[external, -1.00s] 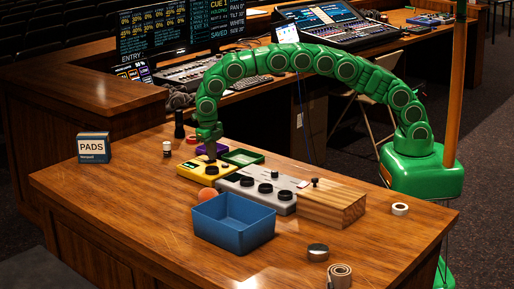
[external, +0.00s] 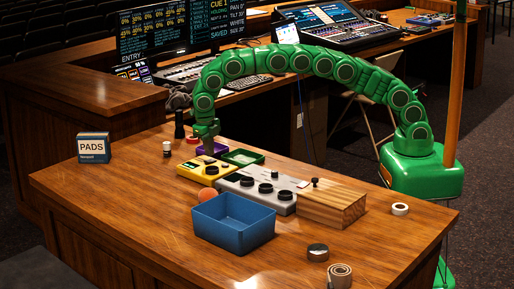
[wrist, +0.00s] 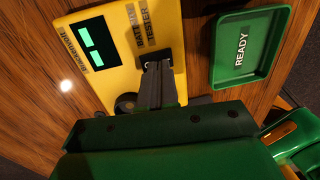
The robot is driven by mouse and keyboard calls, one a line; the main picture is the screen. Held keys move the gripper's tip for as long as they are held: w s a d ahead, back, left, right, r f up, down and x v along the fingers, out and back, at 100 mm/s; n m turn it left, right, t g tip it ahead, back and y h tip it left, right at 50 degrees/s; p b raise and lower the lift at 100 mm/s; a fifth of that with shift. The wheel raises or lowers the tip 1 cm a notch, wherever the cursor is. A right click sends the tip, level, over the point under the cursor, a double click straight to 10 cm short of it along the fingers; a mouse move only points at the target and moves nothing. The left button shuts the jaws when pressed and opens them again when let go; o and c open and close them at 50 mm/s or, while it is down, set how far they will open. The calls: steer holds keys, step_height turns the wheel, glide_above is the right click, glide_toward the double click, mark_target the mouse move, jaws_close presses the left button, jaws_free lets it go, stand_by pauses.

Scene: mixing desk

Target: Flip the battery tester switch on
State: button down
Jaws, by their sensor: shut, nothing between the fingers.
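The yellow battery tester (external: 192,172) lies on the wooden desk. It fills the upper left of the wrist view (wrist: 112,78), with its name printed on it and a dark screen (wrist: 91,43) showing two bright green blocks. A dark round knob (wrist: 126,101) shows partly beside my fingers, and in the external view a dark knob (external: 212,170) is at the tester's near right. My gripper (external: 210,153) points down over the tester's far right part. Its fingers (wrist: 155,72) are shut and empty.
A green tray marked READY (wrist: 240,48) lies beside the tester. A grey box with several knobs (external: 258,190), a blue bin (external: 233,222), a wooden block (external: 332,205) and an orange ball (external: 208,195) stand nearby. The desk's left front is clear.

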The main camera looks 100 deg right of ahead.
mark_target(213, 160)
step_height(213, 160, up, 12)
steer(key=s+d, duration=0.1)
steer(key=shift+r, duration=0.25)
stand_by(0.4)
steer(key=s+d+r+m, duration=0.1)
steer(key=s+r+m, duration=0.35)
steer(key=s, duration=0.45)
steer(key=s+d+r+m, duration=0.1)
steer(key=s+r+m, duration=0.35)
steer(key=s, duration=0.45)
steer(key=s+r+m, duration=0.3)
steer(key=s+m, duration=0.2)
steer(key=s, duration=0.4)
steer(key=s+f+m, duration=0.2)
steer(key=s+m, duration=0.2)
steer(key=s, duration=0.7)
steer(key=s+a+f+m, duration=0.1)
steer(key=s+m, duration=0.3)
steer(key=s, duration=0.7)
steer(key=s+a+f+m+y, duration=0.1)
steer(key=s+f+m, duration=0.2)
steer(key=s, duration=0.8)
steer(key=shift+s+m+g, duration=0.15)
steer(key=shift+m+g, duration=0.25)
steer(key=shift+m, duration=0.6)
